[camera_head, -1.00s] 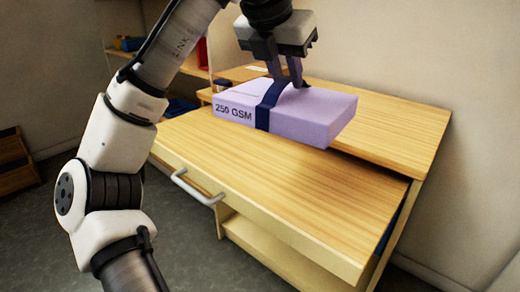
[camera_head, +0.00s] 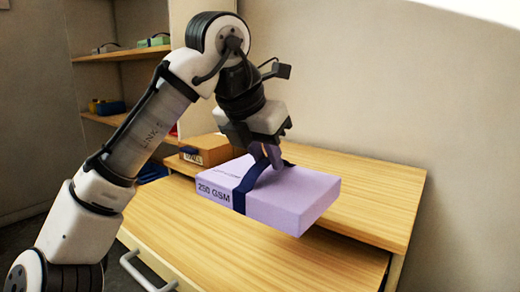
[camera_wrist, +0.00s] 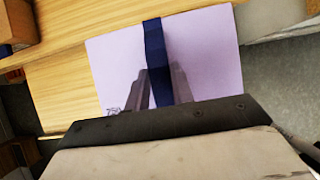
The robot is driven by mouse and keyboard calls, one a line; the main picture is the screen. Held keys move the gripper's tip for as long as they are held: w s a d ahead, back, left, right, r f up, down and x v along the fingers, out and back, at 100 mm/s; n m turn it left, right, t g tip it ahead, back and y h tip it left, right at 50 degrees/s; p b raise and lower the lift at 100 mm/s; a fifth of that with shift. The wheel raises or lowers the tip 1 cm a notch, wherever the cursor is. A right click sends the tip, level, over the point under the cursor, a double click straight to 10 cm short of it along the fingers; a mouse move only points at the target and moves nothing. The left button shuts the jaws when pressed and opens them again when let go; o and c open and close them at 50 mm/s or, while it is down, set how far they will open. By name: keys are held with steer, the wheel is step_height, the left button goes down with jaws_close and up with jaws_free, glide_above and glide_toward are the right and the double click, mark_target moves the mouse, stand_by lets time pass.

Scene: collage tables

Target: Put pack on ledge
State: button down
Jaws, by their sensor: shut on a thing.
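The pack (camera_head: 290,205) is a lilac block marked "250 GSM" with a dark blue strap (camera_head: 244,186) around it. My gripper (camera_head: 268,160) is shut on the strap at the top of the pack and holds it. The pack hangs level over the desk, near the step up to the raised ledge (camera_head: 375,198) at the back. I cannot tell whether its underside touches anything. In the wrist view the pack (camera_wrist: 215,60) lies beyond my fingers (camera_wrist: 162,88), with the strap between them.
A brown labelled box (camera_head: 205,150) sits on the ledge's left end. The lower desktop (camera_head: 210,255) in front is clear, with a drawer handle (camera_head: 145,272) at its front. Wall shelves (camera_head: 115,54) with small packs stand at the back left. A plain wall closes the right.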

mark_target(242, 191)
step_height(242, 191, down, 15)
steer(key=b, duration=0.3)
steer(key=shift+f+b, duration=0.2)
steer(key=shift+b, duration=0.2)
steer(key=c, duration=1.2)
jaws_free()
steer(key=p+v, duration=0.2)
steer(key=v, duration=1)
steer(key=shift+p, duration=0.35)
